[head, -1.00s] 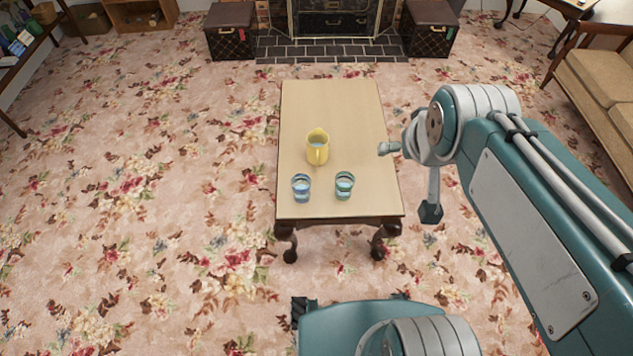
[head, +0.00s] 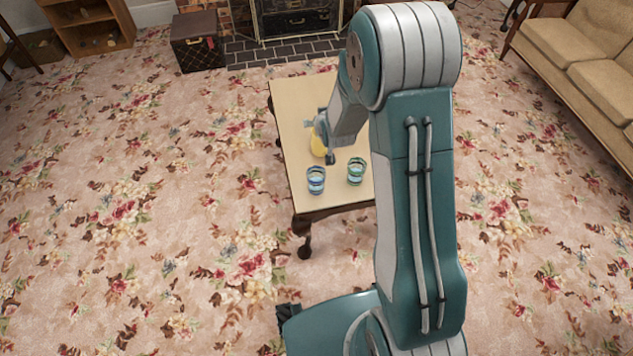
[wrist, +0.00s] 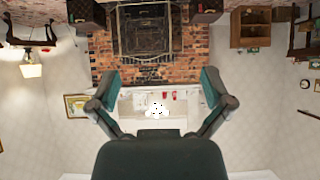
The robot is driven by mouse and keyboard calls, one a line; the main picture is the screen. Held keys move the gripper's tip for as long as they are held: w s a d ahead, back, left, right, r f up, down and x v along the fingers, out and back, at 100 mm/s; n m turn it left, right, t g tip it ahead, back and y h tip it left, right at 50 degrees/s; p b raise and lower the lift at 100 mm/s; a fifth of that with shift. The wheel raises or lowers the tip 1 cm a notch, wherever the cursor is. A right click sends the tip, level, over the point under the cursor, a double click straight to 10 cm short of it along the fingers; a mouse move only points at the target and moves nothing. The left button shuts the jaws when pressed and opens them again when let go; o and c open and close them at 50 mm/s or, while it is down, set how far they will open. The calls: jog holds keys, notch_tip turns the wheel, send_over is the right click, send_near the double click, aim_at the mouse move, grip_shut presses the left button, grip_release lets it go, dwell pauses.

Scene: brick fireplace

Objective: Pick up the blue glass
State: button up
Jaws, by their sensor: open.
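The blue glass (head: 316,180) stands upright near the front edge of the wooden table (head: 302,95) in the head view. It has blue bands. A greenish glass (head: 356,171) stands just to its right. The yellow jug (head: 318,143) is behind the blue glass, partly covered by my arm. My gripper (wrist: 160,82) shows two spread fingers in the wrist view with nothing between them. In the head view its end is by the jug, apart from the blue glass. No glass shows in the wrist view.
My arm hides the table's right part. A dark trunk (head: 197,42) and the fireplace hearth (head: 270,48) lie behind the table. A tan sofa (head: 585,42) is at the right. The flowered carpet left of the table is clear. The wrist view shows the fireplace bricks (wrist: 104,48) and walls.

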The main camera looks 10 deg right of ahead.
notch_tip(320, 180, down, 8)
jog(key=w, duration=0.1)
jog(key=t, duration=0.2)
send_over(318, 188)
notch_tip(318, 188, down, 10)
jog(key=r, duration=0.1)
jog(key=s+f+t, duration=0.1)
jog(key=s+f, duration=0.2)
jog(key=f, duration=0.4)
jog(key=s+f, duration=0.4)
jog(key=f, duration=0.3)
jog(key=x, duration=1)
jog(key=shift+w+r, duration=0.15)
jog(key=shift+w, duration=0.2)
jog(key=c, duration=1.1)
